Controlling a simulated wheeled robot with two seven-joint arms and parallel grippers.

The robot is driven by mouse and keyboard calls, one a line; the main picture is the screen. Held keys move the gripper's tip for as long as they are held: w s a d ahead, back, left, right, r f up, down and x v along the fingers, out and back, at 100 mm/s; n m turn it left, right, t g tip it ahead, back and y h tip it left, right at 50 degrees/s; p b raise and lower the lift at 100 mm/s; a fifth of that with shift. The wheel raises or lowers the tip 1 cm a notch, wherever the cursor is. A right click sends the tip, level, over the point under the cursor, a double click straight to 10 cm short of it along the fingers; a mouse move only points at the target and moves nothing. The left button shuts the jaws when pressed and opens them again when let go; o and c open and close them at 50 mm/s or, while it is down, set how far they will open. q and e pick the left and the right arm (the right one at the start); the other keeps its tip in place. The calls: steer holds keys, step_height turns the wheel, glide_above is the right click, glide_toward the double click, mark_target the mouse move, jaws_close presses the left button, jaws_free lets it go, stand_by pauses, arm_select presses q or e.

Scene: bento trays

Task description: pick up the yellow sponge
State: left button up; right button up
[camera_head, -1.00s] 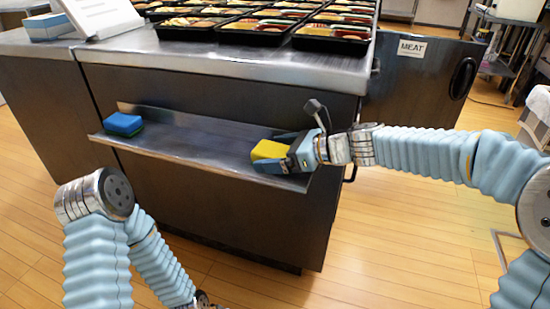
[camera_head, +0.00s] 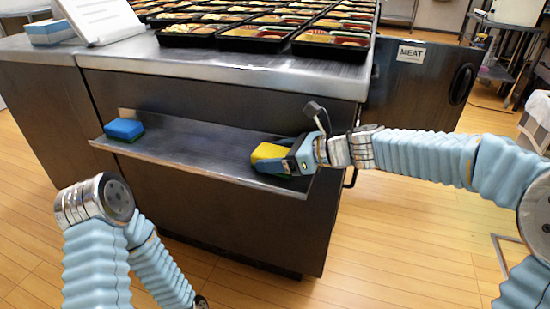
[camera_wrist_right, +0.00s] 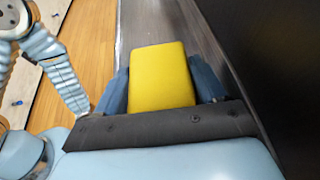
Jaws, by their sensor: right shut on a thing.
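The yellow sponge (camera_head: 268,153) is at the right end of the metal shelf on the counter's front. My right gripper (camera_head: 275,160) reaches it from the right and is shut on it, one finger on each side. In the right wrist view the yellow sponge (camera_wrist_right: 160,78) fills the space between the two blue fingers of the right gripper (camera_wrist_right: 161,85). I cannot tell whether the sponge still touches the shelf. My left arm shows at the lower left of the head view, but its gripper is out of view.
A blue sponge (camera_head: 124,129) lies at the left end of the metal shelf (camera_head: 190,143). The shelf between the sponges is bare. Several filled bento trays (camera_head: 255,38) stand on the steel counter (camera_head: 215,62) above. A bin (camera_head: 536,115) stands at the far right.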

mark_target(273, 152)
steer(key=r+p, duration=0.1)
steer(key=r, duration=0.2)
steer(key=shift+a+r, duration=0.1)
steer(key=shift+a, duration=0.1)
steer(key=s+a+r+p, duration=0.1)
steer(key=a+r+p, duration=0.1)
steer(key=a+r, duration=0.2)
steer(key=s+a+r+p, duration=0.2)
steer(key=a+r, duration=0.3)
steer(key=a, duration=0.4)
steer(key=shift+a+p, duration=0.15)
steer(key=shift+p, duration=0.2)
steer(key=o, duration=0.4)
steer(key=c, duration=0.3)
steer(key=shift+c, duration=0.2)
